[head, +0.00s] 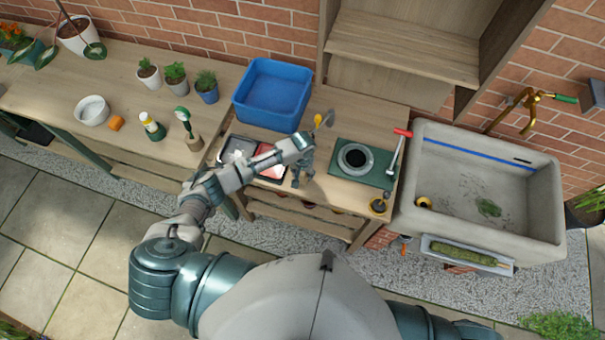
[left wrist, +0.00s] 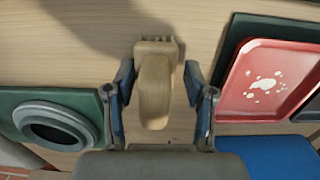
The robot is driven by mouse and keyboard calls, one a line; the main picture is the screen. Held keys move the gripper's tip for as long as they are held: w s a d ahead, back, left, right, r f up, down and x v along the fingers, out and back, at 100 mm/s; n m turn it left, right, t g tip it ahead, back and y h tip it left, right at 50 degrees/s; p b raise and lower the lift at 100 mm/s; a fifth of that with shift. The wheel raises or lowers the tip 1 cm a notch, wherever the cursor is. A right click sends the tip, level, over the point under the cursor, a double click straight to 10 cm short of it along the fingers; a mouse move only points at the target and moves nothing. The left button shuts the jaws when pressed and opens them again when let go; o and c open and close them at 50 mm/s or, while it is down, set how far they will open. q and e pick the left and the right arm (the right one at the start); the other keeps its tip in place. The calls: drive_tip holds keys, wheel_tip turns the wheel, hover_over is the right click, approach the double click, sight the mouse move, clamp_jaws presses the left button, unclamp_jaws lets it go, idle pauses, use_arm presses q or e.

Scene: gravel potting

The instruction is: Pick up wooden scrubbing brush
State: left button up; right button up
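The wooden scrubbing brush (left wrist: 155,92) shows in the left wrist view as a pale wooden block with a notched far end, lying on the wooden bench top. My left gripper (left wrist: 157,82) is open, with one finger on each side of the brush and a visible gap on both sides. In the head view my left gripper (head: 303,168) is over the bench between the red tray and the green plate. The brush is hidden or too small to make out there. My right gripper is not in view.
The red tray (head: 268,160) lies left of the gripper, and the green plate with a grey ring (head: 378,178) lies right. A blue bin (head: 270,120) stands behind. A stone sink (head: 550,225) is farther right. A small yellow-headed tool (head: 318,119) is just behind the gripper.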

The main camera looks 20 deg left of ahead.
use_arm(q)
drive_tip(key=shift+d, duration=0.3)
drive_tip(key=c, duration=0.7)
drive_tip(key=shift+d, duration=0.15)
drive_tip(key=shift+a+r, duration=0.3)
drive_tip(key=shift+r, duration=0.45)
wheel_tip(320, 180, up, 2)
drive_tip(key=shift+r, duration=0.15)
drive_tip(key=s+d, duration=0.1)
drive_tip(key=s, duration=0.4)
drive_tip(key=s+d+r, duration=0.1)
drive_tip(key=s+d, duration=0.1)
drive_tip(key=s, duration=0.3)
drive_tip(key=s+d, duration=0.2)
drive_tip(key=s, duration=0.3)
drive_tip(key=shift+s+r, duration=0.15)
drive_tip(key=shift+a, duration=0.1)
